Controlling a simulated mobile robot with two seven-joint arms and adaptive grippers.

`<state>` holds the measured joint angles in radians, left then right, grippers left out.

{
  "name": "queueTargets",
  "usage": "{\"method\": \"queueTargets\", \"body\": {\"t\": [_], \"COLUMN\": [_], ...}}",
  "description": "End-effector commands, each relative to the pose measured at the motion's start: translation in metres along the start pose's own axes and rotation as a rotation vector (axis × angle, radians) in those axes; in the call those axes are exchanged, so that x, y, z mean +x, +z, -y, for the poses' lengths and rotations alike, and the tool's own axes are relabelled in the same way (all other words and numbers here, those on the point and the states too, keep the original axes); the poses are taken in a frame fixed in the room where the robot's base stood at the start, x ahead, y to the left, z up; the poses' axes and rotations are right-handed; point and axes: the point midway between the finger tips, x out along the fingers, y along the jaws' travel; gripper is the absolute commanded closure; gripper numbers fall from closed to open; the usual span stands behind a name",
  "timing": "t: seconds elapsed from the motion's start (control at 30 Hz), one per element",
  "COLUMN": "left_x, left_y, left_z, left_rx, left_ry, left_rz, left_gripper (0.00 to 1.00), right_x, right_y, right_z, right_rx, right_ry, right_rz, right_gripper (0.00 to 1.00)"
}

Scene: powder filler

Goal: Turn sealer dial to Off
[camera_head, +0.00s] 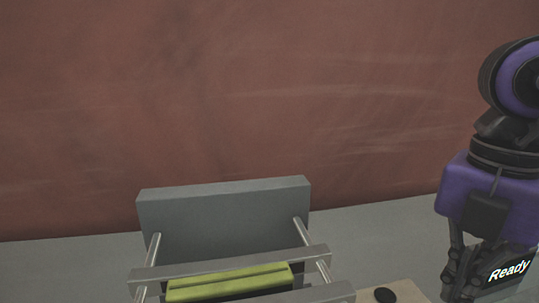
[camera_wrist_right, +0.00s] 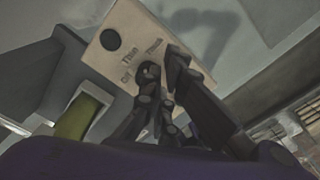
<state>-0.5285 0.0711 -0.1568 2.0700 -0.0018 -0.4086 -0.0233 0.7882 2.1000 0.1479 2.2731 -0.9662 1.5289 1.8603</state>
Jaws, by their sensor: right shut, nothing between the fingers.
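The sealer (camera_head: 225,215) stands at the bottom middle of the head view, with a grey back block, metal rails and a yellow-green bar (camera_head: 228,282). To its right is a beige panel (camera_head: 408,291) with a round black part (camera_head: 384,295). The right wrist view shows the panel (camera_wrist_right: 131,22) with this round part (camera_wrist_right: 111,39) and the labels Thin, Thick and Off. My right gripper (camera_head: 455,290) is shut and empty, right of the panel. In the wrist view its fingers (camera_wrist_right: 164,64) overlap the panel beside the labels. I cannot make out a dial pointer. My left gripper is out of view.
A dark display reading "Ready" (camera_head: 508,270) is at the right edge, close to my right gripper. A grey surface (camera_head: 375,235) runs behind the sealer to a reddish-brown wall (camera_head: 240,90). The surface behind the panel is clear.

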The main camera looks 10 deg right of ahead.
Motion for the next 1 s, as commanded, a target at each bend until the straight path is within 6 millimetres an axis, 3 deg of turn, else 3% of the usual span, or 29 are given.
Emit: {"method": "queueTargets", "body": {"t": [0.1, 0.3, 1.0], "left_x": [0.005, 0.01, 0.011], "left_y": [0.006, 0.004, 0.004], "left_z": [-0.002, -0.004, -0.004], "left_rx": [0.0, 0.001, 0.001], "left_ry": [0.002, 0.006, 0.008], "left_rz": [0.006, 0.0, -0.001], "left_gripper": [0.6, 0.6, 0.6], "right_x": [0.018, 0.035, 0.044], "right_y": [0.0, 0.0, -0.001], "right_z": [0.0, 0.0, 0.0], "right_rx": [-0.003, -0.002, -0.002], "right_ry": [-0.002, -0.002, -0.002], "right_rz": [-0.003, -0.001, -0.006], "right_gripper": [1.0, 1.0, 1.0]}}
